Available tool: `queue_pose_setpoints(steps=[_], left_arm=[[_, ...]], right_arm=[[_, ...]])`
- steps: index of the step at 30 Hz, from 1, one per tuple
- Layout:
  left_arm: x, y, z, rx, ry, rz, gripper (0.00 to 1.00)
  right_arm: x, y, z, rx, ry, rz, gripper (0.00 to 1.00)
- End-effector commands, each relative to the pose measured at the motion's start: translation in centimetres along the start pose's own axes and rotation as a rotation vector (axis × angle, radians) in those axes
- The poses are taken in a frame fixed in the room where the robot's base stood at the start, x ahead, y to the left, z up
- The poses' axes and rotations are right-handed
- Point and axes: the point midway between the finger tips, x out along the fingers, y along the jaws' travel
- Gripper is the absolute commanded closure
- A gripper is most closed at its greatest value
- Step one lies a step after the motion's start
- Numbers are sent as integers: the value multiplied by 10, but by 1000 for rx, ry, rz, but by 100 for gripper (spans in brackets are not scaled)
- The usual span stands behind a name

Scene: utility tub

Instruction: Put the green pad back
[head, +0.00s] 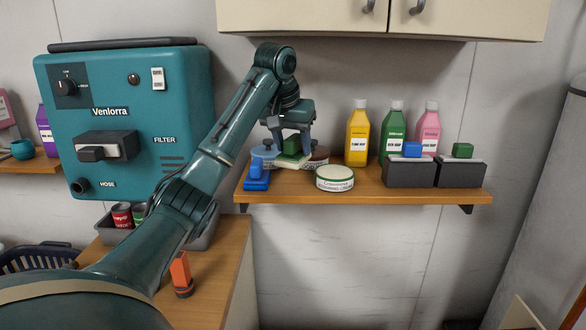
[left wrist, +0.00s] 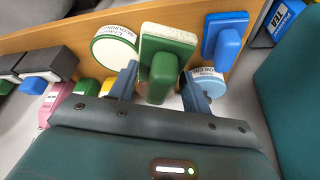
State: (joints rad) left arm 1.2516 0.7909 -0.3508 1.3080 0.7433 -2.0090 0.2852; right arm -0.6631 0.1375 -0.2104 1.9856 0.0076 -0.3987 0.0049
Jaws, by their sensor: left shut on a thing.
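The green pad has a block handle (head: 292,144) on a flat plate with a pale underside; it also shows in the left wrist view (left wrist: 168,40). My left gripper (head: 291,143) has its two fingers on either side of the green handle and is shut on it, as in the left wrist view (left wrist: 162,88). The pad is over the left part of the wooden shelf (head: 365,190); I cannot tell whether it touches the shelf. A blue pad (head: 257,178) stands to its left, by the shelf's left end. My right gripper is out of view.
A white tin with a green rim (head: 334,178) stands at the shelf front, with a blue tin (head: 263,152) and a brown tin (head: 320,153) near the pad. Yellow (head: 357,138), green (head: 394,135) and pink (head: 429,135) bottles stand behind. Two dark boxes (head: 409,174) (head: 460,174) are at right.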

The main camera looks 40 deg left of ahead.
Motion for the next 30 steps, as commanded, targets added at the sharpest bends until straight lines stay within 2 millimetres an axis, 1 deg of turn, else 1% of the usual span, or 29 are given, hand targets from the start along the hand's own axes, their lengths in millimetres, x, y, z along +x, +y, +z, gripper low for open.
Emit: queue_pose_setpoints(steps=[3,6,7,9,12,16,21,23,27,30], left_arm=[[3,-7,-18,-1,-4,2,76],[10,-13,-28,-1,-4,-1,76],[20,-12,-23,2,-5,-3,76],[29,-12,-18,3,-4,-3,76],[37,-12,-15,1,-1,-3,76],[47,-12,-10,2,-3,-2,76],[70,-12,0,1,-3,-3,76],[72,-14,-2,0,-2,-2,76],[77,-14,-2,0,0,0,76],[77,-13,-2,1,0,0,76]], right_arm=[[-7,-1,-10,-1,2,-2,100],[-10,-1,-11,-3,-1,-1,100],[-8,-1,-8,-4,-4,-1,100],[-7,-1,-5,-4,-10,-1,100],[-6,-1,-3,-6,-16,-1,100],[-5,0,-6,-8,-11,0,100],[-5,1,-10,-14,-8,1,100],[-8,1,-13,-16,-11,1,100],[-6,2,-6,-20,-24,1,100],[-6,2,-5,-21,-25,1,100]])
